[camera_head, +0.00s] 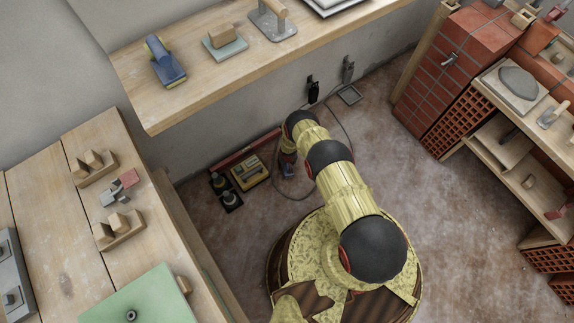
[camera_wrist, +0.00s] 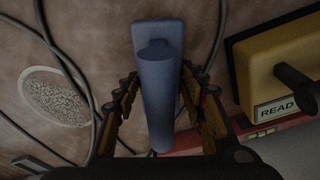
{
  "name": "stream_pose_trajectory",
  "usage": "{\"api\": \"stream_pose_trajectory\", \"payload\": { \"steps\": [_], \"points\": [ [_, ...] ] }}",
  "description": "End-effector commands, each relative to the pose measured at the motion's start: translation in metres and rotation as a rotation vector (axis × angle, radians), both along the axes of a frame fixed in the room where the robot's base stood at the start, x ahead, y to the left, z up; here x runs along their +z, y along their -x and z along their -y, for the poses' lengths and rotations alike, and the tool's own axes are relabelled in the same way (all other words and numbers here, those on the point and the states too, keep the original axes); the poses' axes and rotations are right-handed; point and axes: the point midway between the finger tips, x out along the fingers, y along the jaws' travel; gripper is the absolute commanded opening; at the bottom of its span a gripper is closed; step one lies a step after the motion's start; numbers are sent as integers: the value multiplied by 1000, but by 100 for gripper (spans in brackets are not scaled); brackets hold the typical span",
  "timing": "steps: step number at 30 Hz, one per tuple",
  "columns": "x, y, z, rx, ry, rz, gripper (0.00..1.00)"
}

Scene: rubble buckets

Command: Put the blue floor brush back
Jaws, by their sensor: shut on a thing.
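The blue floor brush (camera_wrist: 158,85) is upright in the middle of the wrist view, with its handle between the fingers of my gripper (camera_wrist: 160,112). The fingers are shut on the handle from both sides. A flat blue plate shows behind the handle; the bristles cannot be made out. In the head view my gripper (camera_head: 288,160) is low near the wall, mostly hidden by my arm. A small blue part of the brush (camera_head: 289,171) shows there. I cannot tell whether the brush touches the floor.
Cables (camera_head: 345,125) lie nearby. A wooden shelf (camera_head: 220,75) with a blue-and-yellow tool (camera_head: 166,66) overhangs. Floor to the right (camera_head: 400,190) is clear.

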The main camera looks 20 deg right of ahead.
Motion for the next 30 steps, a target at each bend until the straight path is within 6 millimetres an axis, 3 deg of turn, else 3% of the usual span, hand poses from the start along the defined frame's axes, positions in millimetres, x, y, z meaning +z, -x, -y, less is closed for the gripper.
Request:
{"api": "stream_pose_trajectory", "payload": {
  "steps": [7,8,17,26,30],
  "points": [
    [-2,1,0,-1,0,-1,9],
    [-3,1,0,-1,0,-2,42],
    [-2,1,0,0,0,-1,59],
    [-2,1,0,0,0,-1,59],
    [8,1,0,2,0,0,59]
  ]
}}
